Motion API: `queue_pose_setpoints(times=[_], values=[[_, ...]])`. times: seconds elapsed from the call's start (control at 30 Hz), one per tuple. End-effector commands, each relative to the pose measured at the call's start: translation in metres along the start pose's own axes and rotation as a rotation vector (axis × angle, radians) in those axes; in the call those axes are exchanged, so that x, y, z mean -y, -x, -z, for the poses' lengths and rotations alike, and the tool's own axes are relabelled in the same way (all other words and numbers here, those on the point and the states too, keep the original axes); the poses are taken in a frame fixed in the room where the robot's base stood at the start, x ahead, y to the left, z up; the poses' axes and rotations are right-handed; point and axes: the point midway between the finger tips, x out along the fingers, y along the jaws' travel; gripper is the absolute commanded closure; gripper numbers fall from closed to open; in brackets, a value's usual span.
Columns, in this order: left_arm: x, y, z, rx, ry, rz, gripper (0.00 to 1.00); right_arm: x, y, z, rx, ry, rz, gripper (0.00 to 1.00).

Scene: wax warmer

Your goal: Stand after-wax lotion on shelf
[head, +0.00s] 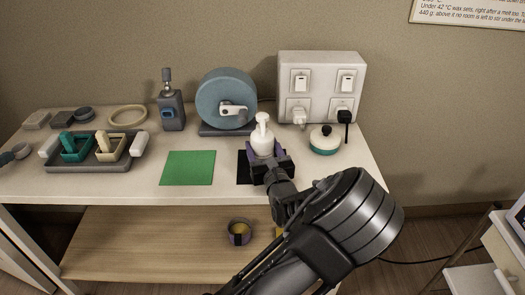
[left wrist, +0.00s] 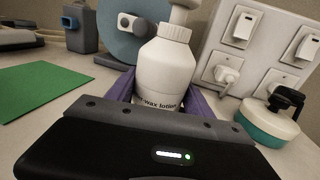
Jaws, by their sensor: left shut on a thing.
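The after-wax lotion (head: 262,138) is a white pump bottle, upright over a black square mat (head: 243,168) on the table top. I cannot tell whether its base touches the mat. My left gripper (head: 264,153) is shut on its lower body from the front. In the left wrist view the bottle (left wrist: 165,68) stands between the purple fingers of the gripper (left wrist: 164,92), which partly cover its label. The wooden shelf (head: 150,240) lies below the table top. My right gripper is out of view.
A purple-banded jar (head: 239,231) stands on the shelf; its left part is clear. A green mat (head: 188,168) lies left of the bottle. A blue drum device (head: 226,97), a socket panel (head: 321,85) and a teal-and-white pot (head: 324,141) stand close around. A tray (head: 93,164) sits left.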

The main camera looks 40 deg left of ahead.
Motion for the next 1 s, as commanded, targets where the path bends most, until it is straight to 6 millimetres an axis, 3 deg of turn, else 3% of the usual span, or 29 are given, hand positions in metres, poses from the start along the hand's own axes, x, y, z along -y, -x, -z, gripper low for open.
queue_pose_setpoints(times=[0.63,1.0], values=[[-0.0002,0.0,0.0001,0.0,0.0,0.0,1.0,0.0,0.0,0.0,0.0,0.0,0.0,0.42],[0.0003,-0.0002,-0.009,0.003,0.003,0.0,1.0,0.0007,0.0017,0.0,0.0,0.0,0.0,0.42]])
